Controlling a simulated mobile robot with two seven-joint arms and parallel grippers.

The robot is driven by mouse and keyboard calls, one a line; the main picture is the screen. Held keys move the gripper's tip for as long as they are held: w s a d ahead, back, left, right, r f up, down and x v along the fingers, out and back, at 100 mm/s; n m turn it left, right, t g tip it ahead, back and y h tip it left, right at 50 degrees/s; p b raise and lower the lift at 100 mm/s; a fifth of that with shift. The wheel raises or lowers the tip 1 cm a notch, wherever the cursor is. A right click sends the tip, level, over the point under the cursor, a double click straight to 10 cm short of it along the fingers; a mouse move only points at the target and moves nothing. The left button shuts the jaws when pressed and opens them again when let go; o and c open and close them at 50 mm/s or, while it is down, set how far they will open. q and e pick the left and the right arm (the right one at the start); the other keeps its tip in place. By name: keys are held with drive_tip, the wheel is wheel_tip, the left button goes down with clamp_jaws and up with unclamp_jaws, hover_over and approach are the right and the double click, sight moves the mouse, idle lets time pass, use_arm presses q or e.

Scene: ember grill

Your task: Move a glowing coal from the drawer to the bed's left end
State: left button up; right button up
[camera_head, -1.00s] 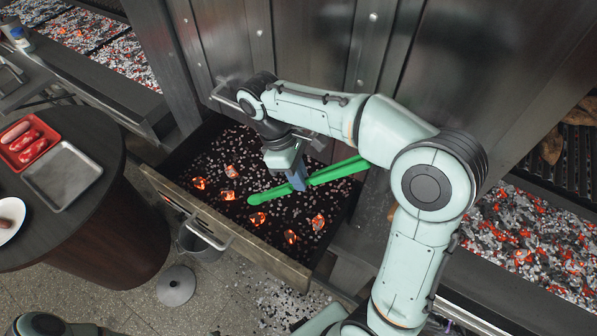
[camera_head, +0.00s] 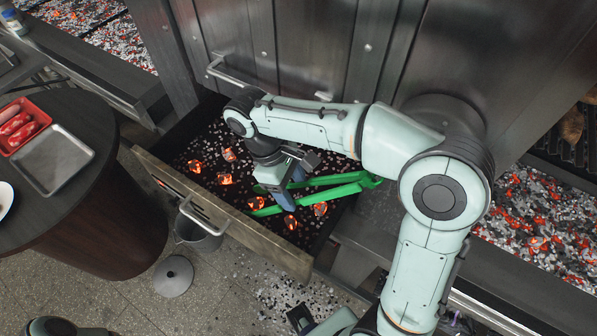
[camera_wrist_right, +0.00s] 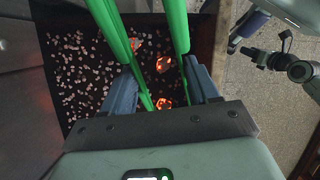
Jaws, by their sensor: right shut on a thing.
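My right gripper (camera_head: 287,198) is shut on green tongs (camera_head: 325,194) and holds them over the open drawer (camera_head: 235,220). The tongs' two arms are spread, with their tips toward the left of the drawer. A glowing coal (camera_head: 257,203) appears between the tips; I cannot tell if they touch it. Other glowing coals (camera_head: 195,166) lie around it on grey ash. In the right wrist view, the tongs' arms (camera_wrist_right: 178,25) run between the fingers, with glowing coals (camera_wrist_right: 163,64) beyond. One ember bed (camera_head: 535,240) is at right, another (camera_head: 95,25) at upper left.
A round dark table (camera_head: 100,205) with a red tray (camera_head: 20,124) and a metal tray (camera_head: 52,160) stands at left. A bucket (camera_head: 197,233) and a round lid (camera_head: 174,276) are on the floor before the drawer. Metal panels (camera_head: 310,50) rise behind the drawer.

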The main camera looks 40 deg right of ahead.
use_arm(q)
drive_tip(key=shift+s+f+b, duration=0.2)
drive_tip(key=shift+f+b, duration=0.15)
drive_tip(key=shift+f, duration=0.2)
drive_tip(key=shift+s+f+b, duration=0.2)
drive_tip(key=shift+f+b, duration=0.15)
drive_tip(key=shift+f, duration=0.15)
use_arm(e)
drive_tip(key=f, duration=0.3)
drive_tip(key=shift+s+a+f, duration=0.15)
drive_tip(key=shift+a+f, duration=0.05)
drive_tip(key=shift+f, duration=0.15)
use_arm(q)
drive_tip(key=shift+r, duration=0.15)
use_arm(e)
drive_tip(key=shift+s+a, duration=0.2)
drive_tip(key=shift+a, duration=0.05)
drive_tip(key=shift+o, duration=0.5)
clamp_jaws()
use_arm(q)
drive_tip(key=shift+w+r, duration=0.1)
use_arm(e)
drive_tip(key=shift+r, duration=0.15)
